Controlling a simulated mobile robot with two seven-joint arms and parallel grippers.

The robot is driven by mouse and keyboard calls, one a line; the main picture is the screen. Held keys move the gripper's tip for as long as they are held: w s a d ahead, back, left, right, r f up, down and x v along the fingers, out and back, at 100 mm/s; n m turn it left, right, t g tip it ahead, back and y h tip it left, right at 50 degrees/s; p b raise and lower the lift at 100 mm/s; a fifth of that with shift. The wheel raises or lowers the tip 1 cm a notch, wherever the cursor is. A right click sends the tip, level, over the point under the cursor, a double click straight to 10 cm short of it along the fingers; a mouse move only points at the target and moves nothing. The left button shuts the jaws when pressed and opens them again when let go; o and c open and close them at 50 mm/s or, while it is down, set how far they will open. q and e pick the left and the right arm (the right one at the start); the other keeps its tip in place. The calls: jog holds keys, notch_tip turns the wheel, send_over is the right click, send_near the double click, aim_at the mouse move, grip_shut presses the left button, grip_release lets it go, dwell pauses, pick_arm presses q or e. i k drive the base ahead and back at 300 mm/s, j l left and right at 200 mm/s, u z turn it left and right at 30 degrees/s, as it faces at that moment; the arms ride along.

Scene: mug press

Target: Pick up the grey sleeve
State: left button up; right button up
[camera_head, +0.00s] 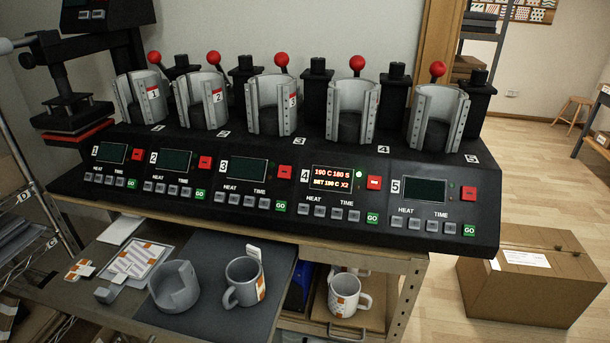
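The grey sleeve (174,287) stands on the dark mat at the lower left of the head view. It is a short, open cup-like ring with a notch cut in its right side. It sits just left of a grey mug (244,281) that has an orange and white print, with a small gap between them. Neither of my grippers is in view.
A mug press (290,205) with several numbered stations spans the middle; station 4's display is lit. Printed sheets (138,259) and small pieces lie left of the sleeve. A white mug (347,294) stands right, on a lower board. A cardboard box (530,285) is on the floor.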

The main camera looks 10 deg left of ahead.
aim_at(173, 285)
jog(key=u, duration=1.3)
